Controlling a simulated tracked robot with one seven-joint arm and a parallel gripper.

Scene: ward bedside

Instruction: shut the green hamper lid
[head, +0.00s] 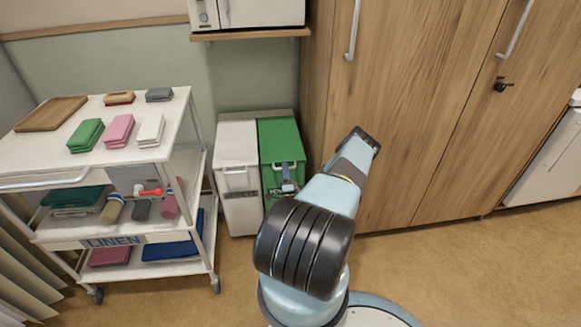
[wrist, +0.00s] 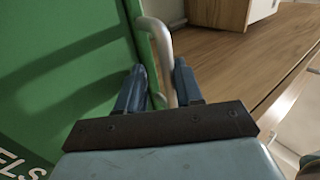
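The green hamper (head: 278,140) stands against the wall beside the white hamper, with its green lid (head: 280,132) on top and a pale handle (head: 271,166) at the front edge. I cannot tell how far the lid stands open. My gripper (head: 288,186) is in front of the green hamper, partly hidden by my arm. In the wrist view my gripper (wrist: 160,82) is open, with its fingers on either side of the pale handle bar (wrist: 162,45) and gaps showing beside the bar. The green panel (wrist: 70,65) with white lettering fills the left.
The white hamper (head: 238,190) stands close on the left. A linen trolley (head: 75,170) is further left. A tall wooden cabinet (head: 410,100) stands close on the right. A wall shelf (head: 250,35) is above. Bare floor (head: 450,265) lies in front of the cabinet.

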